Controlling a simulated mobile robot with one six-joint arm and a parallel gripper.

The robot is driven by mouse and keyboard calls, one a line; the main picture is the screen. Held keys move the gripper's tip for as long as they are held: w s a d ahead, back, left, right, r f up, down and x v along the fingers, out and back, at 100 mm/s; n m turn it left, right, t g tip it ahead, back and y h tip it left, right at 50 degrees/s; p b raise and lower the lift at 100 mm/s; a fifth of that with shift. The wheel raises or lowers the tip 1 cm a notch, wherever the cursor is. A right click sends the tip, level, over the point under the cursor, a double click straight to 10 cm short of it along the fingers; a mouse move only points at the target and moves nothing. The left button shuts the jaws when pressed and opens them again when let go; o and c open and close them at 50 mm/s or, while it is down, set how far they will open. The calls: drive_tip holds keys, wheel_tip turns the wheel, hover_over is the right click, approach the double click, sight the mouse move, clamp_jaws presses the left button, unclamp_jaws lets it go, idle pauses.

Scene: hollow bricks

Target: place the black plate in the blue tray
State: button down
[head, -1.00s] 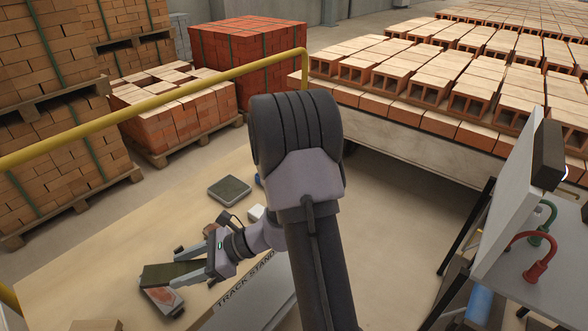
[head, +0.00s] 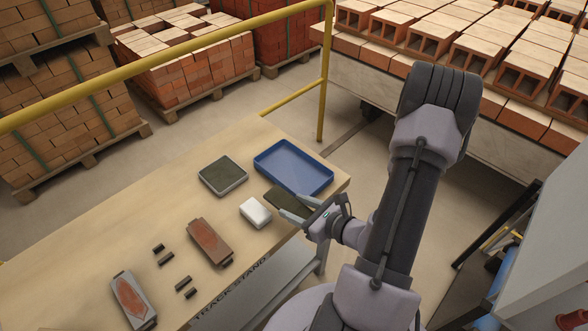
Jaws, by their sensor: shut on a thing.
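My gripper (head: 297,208) is shut on the black plate (head: 283,197), a flat dark rectangle with a greenish look. The plate sticks out to the left from the fingers, beside the near edge of the blue tray. The blue tray (head: 294,166) is a shallow rectangle at the far right end of the wooden table, and its visible floor is empty. The plate overlaps the tray's near rim in the picture. I cannot tell how high it is above the table. The fingers partly hide its right end.
A grey tray with a dark pad (head: 222,176) lies left of the blue tray. A white block (head: 255,212) sits close left of my gripper. Red-faced tools (head: 209,242) and several small dark pieces lie nearer. A yellow rail (head: 324,80) runs behind the table (head: 100,235).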

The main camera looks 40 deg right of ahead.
drive_tip(key=shift+s+d+f+h, duration=0.1)
drive_tip(key=shift+d+f+h, duration=0.05)
drive_tip(key=shift+d, duration=0.25)
drive_tip(key=shift+s+d+f+h, duration=0.1)
drive_tip(key=shift+d+h, duration=0.05)
drive_tip(key=shift+d, duration=0.2)
drive_tip(key=b, duration=0.3)
hover_over(305, 180)
drive_tip(key=shift+f+m, duration=0.3)
drive_tip(key=shift+f, duration=0.45)
drive_tip(key=shift+f+b, duration=0.8)
drive_tip(key=shift+f, duration=0.9)
drive_tip(key=shift+f, duration=0.15)
drive_tip(key=c, duration=0.6)
unclamp_jaws()
drive_tip(key=shift+a, duration=0.1)
